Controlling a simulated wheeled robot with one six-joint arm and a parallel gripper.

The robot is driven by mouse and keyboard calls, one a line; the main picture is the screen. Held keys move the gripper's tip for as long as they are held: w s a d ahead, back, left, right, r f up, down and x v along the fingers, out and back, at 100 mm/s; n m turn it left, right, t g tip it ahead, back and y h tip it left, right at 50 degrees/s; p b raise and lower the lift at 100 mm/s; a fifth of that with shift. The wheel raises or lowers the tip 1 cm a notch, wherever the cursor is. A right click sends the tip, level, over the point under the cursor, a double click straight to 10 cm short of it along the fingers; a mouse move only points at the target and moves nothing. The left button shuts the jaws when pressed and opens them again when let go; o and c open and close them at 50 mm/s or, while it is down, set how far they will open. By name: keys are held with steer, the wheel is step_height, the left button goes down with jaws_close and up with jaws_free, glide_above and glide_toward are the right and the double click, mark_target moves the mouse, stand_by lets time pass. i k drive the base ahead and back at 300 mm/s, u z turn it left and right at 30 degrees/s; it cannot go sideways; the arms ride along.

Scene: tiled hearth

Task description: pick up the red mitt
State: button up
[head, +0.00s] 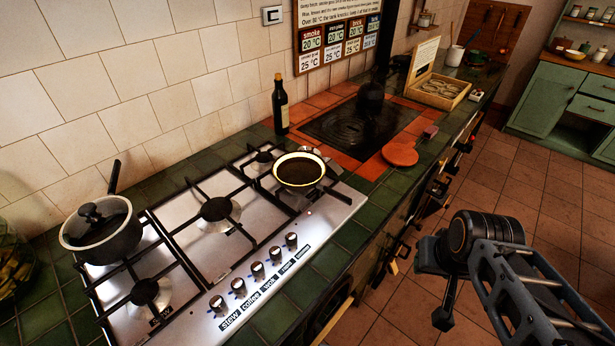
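A flat, rounded orange-red thing (400,154) lies on the tiled counter near its front edge, right of the dark hotplate; it looks like the red mitt. A smaller dark red piece (429,132) lies just behind it, and I cannot tell whether the two are joined. My arm comes in from the lower right, over the floor in front of the counter. My gripper (436,287) is at its dark end, well apart from the orange-red thing. Its fingers are too unclear to tell open from shut, and I see nothing held.
A gas hob (225,262) carries a lidded pot (103,232) and a pan (299,171). A dark bottle (281,106) stands by the wall. A black kettle (370,99) sits on the hotplate (345,128). An open wooden box (437,90) stands farther back. The floor at right is clear.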

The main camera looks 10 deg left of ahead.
mark_target(430, 132)
steer(key=z, duration=1.15)
steer(key=i, duration=3.05)
steer(key=u, duration=3.45)
